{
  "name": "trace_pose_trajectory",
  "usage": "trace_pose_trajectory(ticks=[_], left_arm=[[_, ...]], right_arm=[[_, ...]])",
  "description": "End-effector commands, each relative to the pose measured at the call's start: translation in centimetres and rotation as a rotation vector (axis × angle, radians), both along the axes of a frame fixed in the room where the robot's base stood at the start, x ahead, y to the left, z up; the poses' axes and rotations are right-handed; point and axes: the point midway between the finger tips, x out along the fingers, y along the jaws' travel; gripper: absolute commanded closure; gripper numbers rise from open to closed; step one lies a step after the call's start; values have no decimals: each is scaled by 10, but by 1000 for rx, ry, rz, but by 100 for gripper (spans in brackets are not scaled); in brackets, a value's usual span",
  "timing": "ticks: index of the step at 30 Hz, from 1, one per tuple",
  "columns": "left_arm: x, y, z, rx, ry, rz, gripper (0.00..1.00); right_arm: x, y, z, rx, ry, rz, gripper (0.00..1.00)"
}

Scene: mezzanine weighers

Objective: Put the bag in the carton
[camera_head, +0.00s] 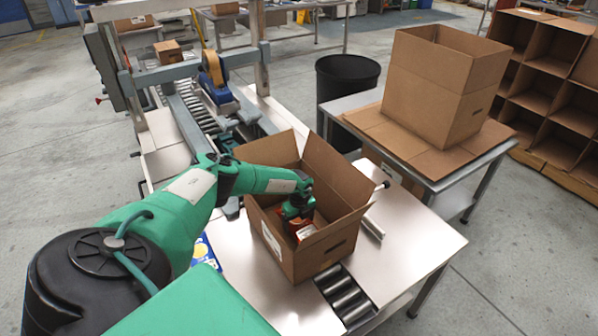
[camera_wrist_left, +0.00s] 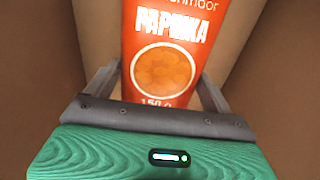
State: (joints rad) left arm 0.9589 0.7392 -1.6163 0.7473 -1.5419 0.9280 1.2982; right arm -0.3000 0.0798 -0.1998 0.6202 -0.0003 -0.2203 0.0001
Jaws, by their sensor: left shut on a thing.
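The bag (camera_wrist_left: 167,50) is orange with the word PAPRIKA and a round picture, seen in the left wrist view. It also shows in the head view (camera_head: 303,230), partly hidden by my gripper. My left gripper (camera_wrist_left: 160,88) is shut on the bag, with one finger on each side of it. In the head view the left gripper (camera_head: 299,212) reaches down inside the open carton (camera_head: 318,255), and the bag is within the carton's walls. I cannot tell whether the bag touches the carton floor. My right gripper is not in view.
The carton stands on a metal bench (camera_head: 405,240) with rollers (camera_head: 345,295) at its front. A larger open box (camera_head: 430,95) stands on flat cardboard on a side table at the right. A black bin (camera_head: 346,85) stands behind. A tape machine (camera_head: 213,75) is at the back left.

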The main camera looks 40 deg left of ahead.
Motion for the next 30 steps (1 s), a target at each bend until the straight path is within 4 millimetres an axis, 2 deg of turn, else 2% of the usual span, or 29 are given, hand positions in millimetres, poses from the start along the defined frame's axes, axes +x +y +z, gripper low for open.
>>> trace_pose_trajectory(ticks=[9,23,24,25,26,30], left_arm=[[0,0,-33,0,-1,1,40],[0,0,-41,0,-1,0,40],[0,0,-40,0,-1,0,10],[0,0,-40,0,-1,0,4],[0,0,-40,0,-1,0,0],[0,0,-40,0,-1,0,0]], right_arm=[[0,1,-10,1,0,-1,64],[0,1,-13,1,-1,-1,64],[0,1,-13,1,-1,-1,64],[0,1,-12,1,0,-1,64],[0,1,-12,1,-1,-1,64],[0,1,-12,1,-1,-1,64]])
